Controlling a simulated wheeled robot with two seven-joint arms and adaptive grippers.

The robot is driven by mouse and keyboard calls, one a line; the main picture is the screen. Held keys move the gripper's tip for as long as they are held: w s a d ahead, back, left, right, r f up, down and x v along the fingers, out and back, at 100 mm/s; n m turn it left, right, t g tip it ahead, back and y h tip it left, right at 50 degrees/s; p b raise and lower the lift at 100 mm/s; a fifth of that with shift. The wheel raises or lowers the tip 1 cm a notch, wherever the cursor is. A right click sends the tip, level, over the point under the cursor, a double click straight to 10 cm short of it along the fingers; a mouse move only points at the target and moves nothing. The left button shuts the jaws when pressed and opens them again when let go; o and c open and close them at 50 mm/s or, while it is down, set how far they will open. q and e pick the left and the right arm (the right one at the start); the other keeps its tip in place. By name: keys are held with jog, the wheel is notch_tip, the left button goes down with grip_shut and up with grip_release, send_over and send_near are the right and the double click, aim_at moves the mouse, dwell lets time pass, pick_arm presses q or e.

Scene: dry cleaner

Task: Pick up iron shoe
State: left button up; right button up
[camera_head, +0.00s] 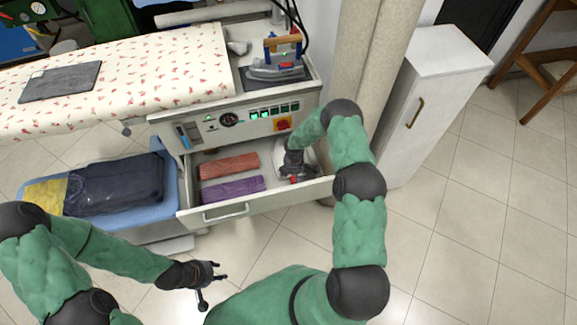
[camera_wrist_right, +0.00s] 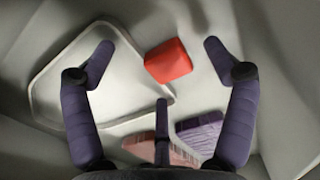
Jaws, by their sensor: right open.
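A pale, flat plate with a raised rim, which looks like the iron shoe (camera_wrist_right: 70,82), lies in the open drawer and fills the left of the right wrist view. In the head view it shows as a pale shape (camera_head: 309,160) at the drawer's right end, partly hidden by my right arm. My right gripper (camera_head: 293,174) reaches down into the drawer over it. In the right wrist view the gripper's (camera_wrist_right: 160,62) fingers are spread wide and hold nothing. My left gripper (camera_head: 214,287) is open and empty, low in front of the drawer.
A red block (camera_wrist_right: 168,60) lies beside the plate. Rolled red (camera_head: 229,166) and purple (camera_head: 232,189) cloths fill the left of the drawer (camera_head: 262,204). An iron (camera_head: 276,66) stands above on the ironing station. A white cabinet (camera_head: 435,90) is to the right.

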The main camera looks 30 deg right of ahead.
jog(key=c, duration=1.3)
jog(key=shift+r, duration=0.1)
